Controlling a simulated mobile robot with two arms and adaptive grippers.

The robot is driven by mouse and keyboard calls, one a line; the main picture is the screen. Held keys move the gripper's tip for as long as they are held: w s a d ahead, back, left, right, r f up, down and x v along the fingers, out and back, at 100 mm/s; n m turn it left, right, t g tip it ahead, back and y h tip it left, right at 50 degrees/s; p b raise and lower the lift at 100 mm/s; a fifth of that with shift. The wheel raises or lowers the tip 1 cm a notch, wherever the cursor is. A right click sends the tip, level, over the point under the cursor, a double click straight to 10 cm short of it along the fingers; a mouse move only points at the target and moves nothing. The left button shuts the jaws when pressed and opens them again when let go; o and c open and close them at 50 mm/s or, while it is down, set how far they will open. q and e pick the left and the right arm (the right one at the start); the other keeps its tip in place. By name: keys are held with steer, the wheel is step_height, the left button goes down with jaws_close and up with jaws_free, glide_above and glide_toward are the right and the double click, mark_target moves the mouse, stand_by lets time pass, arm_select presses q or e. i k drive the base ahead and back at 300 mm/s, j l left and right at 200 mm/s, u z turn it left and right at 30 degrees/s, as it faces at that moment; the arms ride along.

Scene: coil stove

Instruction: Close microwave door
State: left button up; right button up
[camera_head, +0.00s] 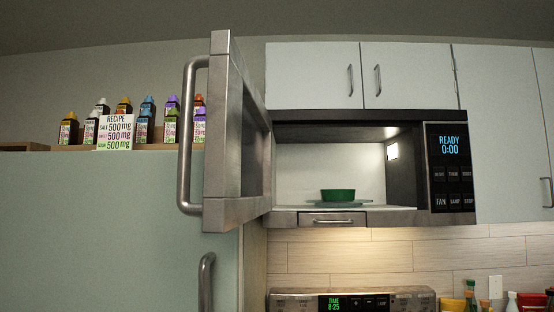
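The microwave (448,168) hangs under the white upper cabinets, its display reading "READY 0:00". Its door (222,130) stands wide open, hinged at the left side and swung out toward me. The long bar handle (185,140) is on the door's near left edge. A green bowl (338,195) sits inside the lit cavity on the turntable plate (338,203). Neither of my grippers shows in this view.
A fridge (110,220) stands at the left, with several bottles (147,118) and a recipe card (115,132) on a shelf above it. The stove's control panel (350,301) is below the microwave. Bottles and jars (470,295) stand at the lower right.

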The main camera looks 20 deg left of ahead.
mark_target(238, 154)
steer(key=k+j, duration=0.1)
steer(key=j, duration=1.45)
steer(key=k, duration=0.05)
